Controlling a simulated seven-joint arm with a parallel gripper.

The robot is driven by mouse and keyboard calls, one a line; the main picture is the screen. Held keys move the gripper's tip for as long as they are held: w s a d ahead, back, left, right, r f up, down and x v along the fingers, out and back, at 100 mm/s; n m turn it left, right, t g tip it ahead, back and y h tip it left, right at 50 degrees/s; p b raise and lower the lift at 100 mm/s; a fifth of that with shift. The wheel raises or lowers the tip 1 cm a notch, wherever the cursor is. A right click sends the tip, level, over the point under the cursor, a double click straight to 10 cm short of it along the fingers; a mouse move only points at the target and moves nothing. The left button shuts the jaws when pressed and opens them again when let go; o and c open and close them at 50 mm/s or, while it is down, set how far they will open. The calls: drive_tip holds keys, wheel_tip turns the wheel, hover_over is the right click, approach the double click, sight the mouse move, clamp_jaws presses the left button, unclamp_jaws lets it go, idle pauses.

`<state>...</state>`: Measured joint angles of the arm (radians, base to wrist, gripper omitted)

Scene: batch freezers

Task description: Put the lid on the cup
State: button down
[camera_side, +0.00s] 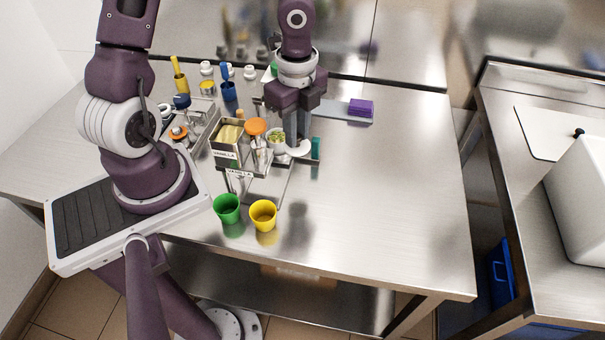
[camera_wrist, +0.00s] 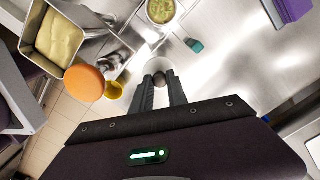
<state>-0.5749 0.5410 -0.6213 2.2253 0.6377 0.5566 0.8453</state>
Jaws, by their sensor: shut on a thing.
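My gripper (camera_side: 298,142) points down above the steel table, and it also shows in the wrist view (camera_wrist: 160,84). It is shut on a small grey knob of a pale round lid (camera_wrist: 158,67). The lid also shows white under the fingers in the side view (camera_side: 299,150). A pale cup with green-yellow contents (camera_side: 277,139) stands just left of the lid in the side view. In the wrist view this cup (camera_wrist: 161,12) is beyond the fingertips, apart from the lid. The fingers partly hide the lid.
A teal item (camera_side: 316,148) is close on the right. Green (camera_side: 228,208) and yellow (camera_side: 263,215) cups stand in front. The table's right side is clear.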

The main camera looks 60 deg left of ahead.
drive_tip(key=a+r+n, duration=0.2)
drive_tip(key=a+n, duration=0.3)
drive_tip(key=a, duration=0.5)
drive_tip(key=shift+w+a+f, duration=0.1)
drive_tip(key=shift+w+f, duration=0.05)
drive_tip(key=shift+f, duration=1.55)
drive_tip(key=shift+w+f, duration=0.15)
drive_tip(key=shift+f, duration=1.5)
drive_tip(key=shift+f, duration=0.15)
drive_tip(key=c, duration=1.2)
unclamp_jaws()
drive_tip(key=shift+o, duration=0.3)
drive_tip(key=o, duration=0.4)
